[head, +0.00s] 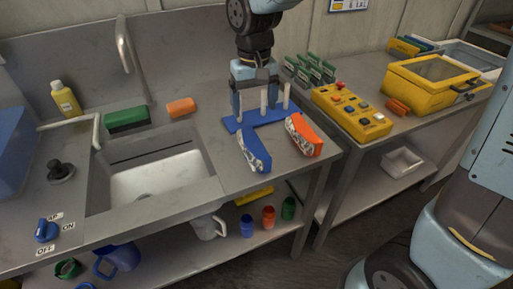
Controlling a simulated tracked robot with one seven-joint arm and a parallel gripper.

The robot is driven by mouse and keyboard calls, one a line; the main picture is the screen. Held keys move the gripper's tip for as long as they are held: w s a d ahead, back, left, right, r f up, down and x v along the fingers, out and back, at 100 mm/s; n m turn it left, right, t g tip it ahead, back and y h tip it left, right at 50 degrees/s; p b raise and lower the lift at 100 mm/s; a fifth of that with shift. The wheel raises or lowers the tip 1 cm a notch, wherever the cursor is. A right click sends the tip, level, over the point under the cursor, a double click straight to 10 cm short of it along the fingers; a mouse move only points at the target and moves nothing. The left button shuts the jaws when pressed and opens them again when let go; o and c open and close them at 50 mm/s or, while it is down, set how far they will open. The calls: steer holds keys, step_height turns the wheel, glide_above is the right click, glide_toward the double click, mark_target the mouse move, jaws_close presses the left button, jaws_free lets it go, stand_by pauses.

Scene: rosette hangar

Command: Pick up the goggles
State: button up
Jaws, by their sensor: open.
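Two goggles lie on the steel counter right of the sink. The blue goggles (257,148) have a clear, shiny lens side facing left. The orange goggles (306,134) lie to their right with a similar lens side. My gripper (256,108) points down behind them, over a blue stand with pale upright pegs (240,125). It is open, with no goggles between its fingers. The fingers partly overlap the pegs in the picture, and I cannot tell whether they touch.
A sink (160,180) with a tap is on the left, with a green sponge (126,119) and orange sponge (181,107) behind it. A yellow button box (351,110) and yellow case (432,85) stand on the right bench. Bare counter lies in front of the goggles.

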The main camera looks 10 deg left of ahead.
mark_target(253, 140)
steer(key=f, duration=0.6)
steer(key=a+f, duration=0.1)
steer(key=f, duration=0.2)
steer(key=shift+s+f, duration=0.1)
steer(key=shift+s, duration=0.05)
steer(key=f, duration=0.4)
steer(key=shift+w+d+f, duration=0.1)
steer(key=shift+w+d, duration=0.1)
steer(key=shift+d, duration=0.2)
steer(key=shift+f, duration=0.55)
steer(key=shift+c, duration=0.2)
steer(key=c, duration=1.1)
